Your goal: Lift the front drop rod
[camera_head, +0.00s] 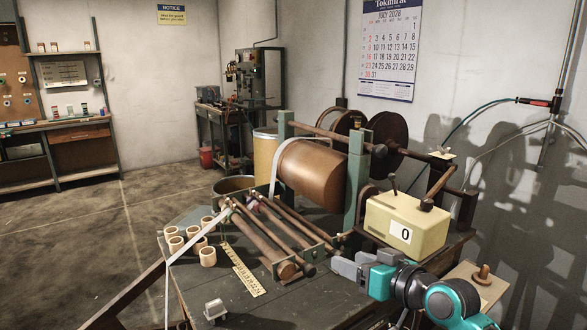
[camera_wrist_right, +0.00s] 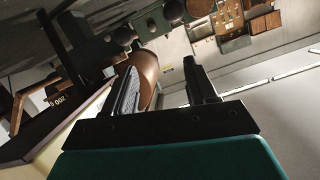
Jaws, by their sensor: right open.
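Several brown rods lie side by side in a low frame on the table in the head view. The one nearest the front left (camera_head: 262,242) ends in a thick round end at the frame's near edge. A thinner rod (camera_head: 285,240) lies beside it, and another (camera_head: 300,217) lies farther right. I cannot tell for certain which is the front drop rod. My right gripper (camera_head: 340,264) is open, just right of the rods' near ends and apart from them. In the right wrist view the fingers (camera_wrist_right: 163,78) are spread with nothing held. My left gripper is not in view.
A pale tape (camera_head: 195,240) runs down the left side. Small tape cores (camera_head: 208,257) and a yellow ruler (camera_head: 243,271) lie on the dark table.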

